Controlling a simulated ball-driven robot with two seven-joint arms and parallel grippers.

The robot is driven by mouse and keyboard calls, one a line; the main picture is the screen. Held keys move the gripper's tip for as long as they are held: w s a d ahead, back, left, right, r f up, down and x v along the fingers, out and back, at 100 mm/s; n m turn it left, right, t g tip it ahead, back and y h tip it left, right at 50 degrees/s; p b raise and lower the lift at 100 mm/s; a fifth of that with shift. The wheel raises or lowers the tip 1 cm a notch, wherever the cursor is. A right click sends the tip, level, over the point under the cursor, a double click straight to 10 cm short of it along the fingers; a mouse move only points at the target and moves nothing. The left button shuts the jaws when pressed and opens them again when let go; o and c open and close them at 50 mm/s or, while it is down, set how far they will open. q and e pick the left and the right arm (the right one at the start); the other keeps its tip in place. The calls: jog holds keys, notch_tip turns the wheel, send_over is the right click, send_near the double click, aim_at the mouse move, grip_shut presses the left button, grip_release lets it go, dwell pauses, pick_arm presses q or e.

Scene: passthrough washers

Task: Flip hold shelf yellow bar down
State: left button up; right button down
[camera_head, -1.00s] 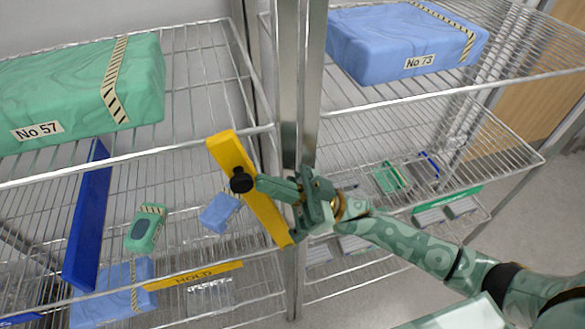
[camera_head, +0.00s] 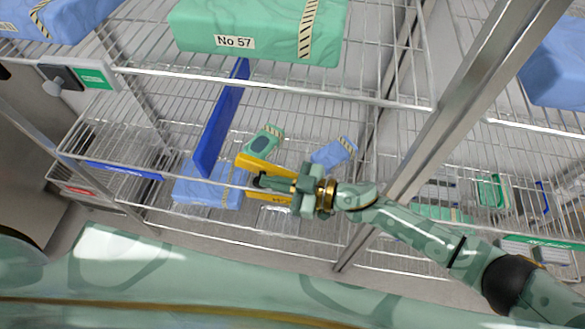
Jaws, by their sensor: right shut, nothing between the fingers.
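The yellow bar (camera_head: 258,162) is at the front of the lower wire shelf in the middle, lying at a slight slope down to the right. My right gripper (camera_head: 262,182) is in front of it, shut and empty, with its fingers pointing left. The gripper hides the bar's middle, its black knob and most of the HOLD strip. I cannot tell whether the fingers touch the bar. My left gripper is not in view.
A blue upright divider (camera_head: 220,120) stands left of the bar. A small green pack (camera_head: 264,143) and blue packs (camera_head: 334,152) lie on the shelf behind. A large green pack, No 57 (camera_head: 262,28), sits on the shelf above. A metal post (camera_head: 450,105) rises at right.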

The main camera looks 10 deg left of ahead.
pick_arm(q)
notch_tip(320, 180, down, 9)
jog(key=b, duration=0.8)
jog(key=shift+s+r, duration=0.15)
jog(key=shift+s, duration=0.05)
pick_arm(e)
jog(key=a+f, duration=0.3)
jog(key=f, duration=0.9)
jog(key=shift+s+a+f, duration=0.15)
jog(key=shift+f, duration=0.2)
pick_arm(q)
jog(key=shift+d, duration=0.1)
pick_arm(e)
jog(key=shift+s+f, duration=0.1)
jog(key=shift+f, duration=0.1)
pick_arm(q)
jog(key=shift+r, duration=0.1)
pick_arm(e)
jog(key=shift+r, duration=0.1)
pick_arm(q)
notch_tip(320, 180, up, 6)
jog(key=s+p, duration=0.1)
jog(key=p, duration=0.5)
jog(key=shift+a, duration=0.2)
pick_arm(e)
jog(key=d+r, duration=0.8)
jog(key=r, duration=0.2)
jog(key=shift+s+d+r, duration=0.25)
jog(key=shift+s+r, duration=0.1)
jog(key=shift+s, duration=0.05)
